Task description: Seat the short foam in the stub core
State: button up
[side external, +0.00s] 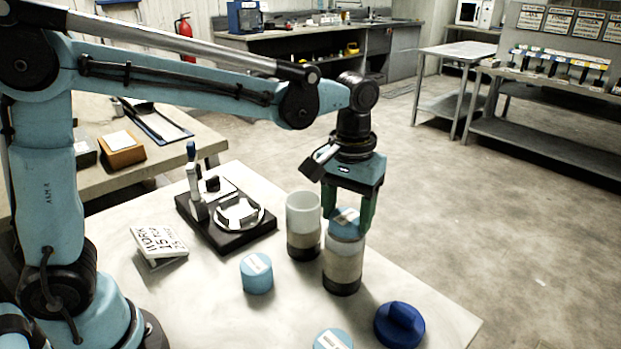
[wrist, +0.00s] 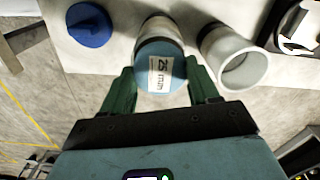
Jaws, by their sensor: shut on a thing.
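My gripper (side external: 350,210) points down over the right-hand core (side external: 342,265), an upright tube with a pale upper part and dark base. It is shut on a light-blue foam plug (side external: 346,222) with a white label. The plug is at the core's top; I cannot tell how far it is in. In the wrist view the plug (wrist: 160,72) sits between the fingers (wrist: 161,88), its label seeming to read 25 mm. A second core (side external: 303,225), with an open translucent top, stands just left. Two more blue foams, one (side external: 257,273) left of the cores and one (side external: 332,340) at the front edge, stand on the table.
A dark-blue cap with a grip (side external: 400,325) lies at the front right. A black-based device (side external: 228,215) and a printed block (side external: 160,243) are at the left. The white table (side external: 205,305) is clear at front left. Its right edge is near the cap.

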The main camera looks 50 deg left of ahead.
aim_at(348, 217)
jog(key=shift+f, duration=1.95)
jog(key=o, duration=1)
notch_tip(348, 217, up, 13)
jog(key=s+a+f+m+t, duration=0.3)
jog(key=s+a+f+t, duration=0.4)
jog(key=s+a+f, duration=0.2)
jog(key=shift+s+a+f, duration=0.2)
jog(key=shift+s+a, duration=0.15)
jog(key=shift+a, duration=0.65)
